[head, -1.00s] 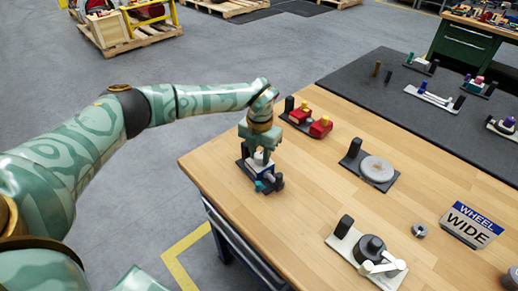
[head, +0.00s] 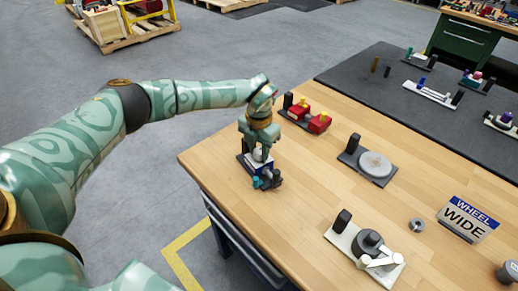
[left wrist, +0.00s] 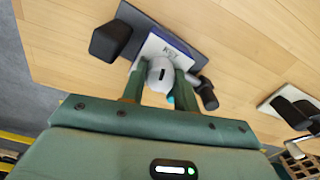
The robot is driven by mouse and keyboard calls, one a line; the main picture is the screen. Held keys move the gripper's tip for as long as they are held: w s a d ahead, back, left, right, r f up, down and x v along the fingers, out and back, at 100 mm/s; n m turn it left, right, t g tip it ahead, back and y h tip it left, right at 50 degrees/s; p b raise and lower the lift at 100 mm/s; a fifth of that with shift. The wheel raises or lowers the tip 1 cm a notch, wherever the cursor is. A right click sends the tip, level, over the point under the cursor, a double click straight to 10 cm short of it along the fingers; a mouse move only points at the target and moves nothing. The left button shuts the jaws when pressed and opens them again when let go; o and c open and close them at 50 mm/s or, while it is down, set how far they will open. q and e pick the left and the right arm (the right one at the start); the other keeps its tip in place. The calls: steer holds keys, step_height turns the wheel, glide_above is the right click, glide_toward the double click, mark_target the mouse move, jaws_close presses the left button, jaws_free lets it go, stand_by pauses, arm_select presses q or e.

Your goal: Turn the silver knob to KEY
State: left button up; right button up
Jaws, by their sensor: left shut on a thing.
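The silver knob (left wrist: 158,68) is a small rounded grey knob with a dark mark on its face. It stands on a blue and white block with a printed label (left wrist: 172,50), whose lettering is only partly legible, on a dark base plate (left wrist: 188,22). My left gripper (left wrist: 160,78) is shut on the knob, with one finger on each side of it. In the head view, my left gripper (head: 259,148) points down at this fixture near the table's left corner and hides much of the knob. My right gripper is not in view.
On the wooden table (head: 300,210), a red and yellow fixture (head: 309,117) stands just behind. Bare wood lies between.

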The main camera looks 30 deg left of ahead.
mark_target(259, 150)
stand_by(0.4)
arm_select(q)
steer(key=o, duration=1)
step_height(259, 150, up, 16)
steer(key=shift+r+p, duration=0.2)
steer(key=shift+p, duration=0.9)
